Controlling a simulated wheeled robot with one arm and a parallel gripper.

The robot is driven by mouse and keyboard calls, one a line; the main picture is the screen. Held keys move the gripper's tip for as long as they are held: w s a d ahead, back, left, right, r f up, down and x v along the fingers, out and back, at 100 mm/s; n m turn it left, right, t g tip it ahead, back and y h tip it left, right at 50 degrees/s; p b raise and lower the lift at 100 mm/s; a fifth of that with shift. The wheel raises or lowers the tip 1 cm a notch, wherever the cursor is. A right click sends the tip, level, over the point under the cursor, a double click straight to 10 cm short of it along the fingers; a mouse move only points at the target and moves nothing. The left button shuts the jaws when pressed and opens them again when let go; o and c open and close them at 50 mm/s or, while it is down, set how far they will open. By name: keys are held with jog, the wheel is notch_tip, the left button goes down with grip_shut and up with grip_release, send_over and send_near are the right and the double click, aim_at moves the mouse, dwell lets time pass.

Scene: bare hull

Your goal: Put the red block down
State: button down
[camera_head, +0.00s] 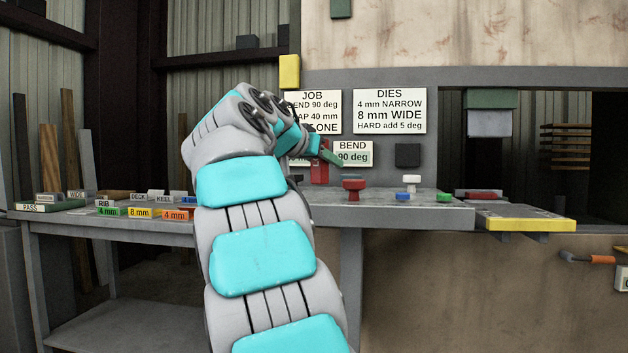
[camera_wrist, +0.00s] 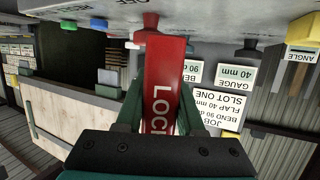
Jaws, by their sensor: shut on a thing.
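The red block (camera_wrist: 166,72) with white lettering starting "LOC" is held between the two green fingers of my gripper (camera_wrist: 160,108) in the wrist view, which looks upside down. In the head view the red block (camera_head: 319,173) shows in part below my gripper (camera_head: 328,155), close to the grey console (camera_head: 420,213) and left of a red knob. The knob (camera_wrist: 148,34) also shows at the block's far end in the wrist view. I cannot tell whether the block touches the console.
Sign cards (camera_head: 389,111) hang behind. A lower bench (camera_head: 90,228) with colored labelled blocks lies left. A yellow-edged plate (camera_head: 520,218) juts out at right.

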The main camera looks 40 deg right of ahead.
jog(key=w+d+p, duration=0.1)
jog(key=w, duration=0.2)
jog(key=w+d+p, duration=0.1)
jog(key=w, duration=0.2)
jog(key=w+d+p, duration=0.1)
jog(key=w+d, duration=0.1)
jog(key=w, duration=0.1)
jog(key=shift+w+f+p, duration=0.15)
jog(key=shift+f+p, duration=0.15)
jog(key=shift+p, duration=0.05)
jog(key=shift+w+d+f+p, duration=0.2)
jog(key=shift+w+d+p, duration=0.1)
jog(key=shift+w, duration=0.2)
jog(key=shift+f+b, duration=0.75)
jog(key=shift+f, duration=1.05)
jog(key=shift+f, duration=0.1)
jog(key=c, duration=0.5)
grip_release()
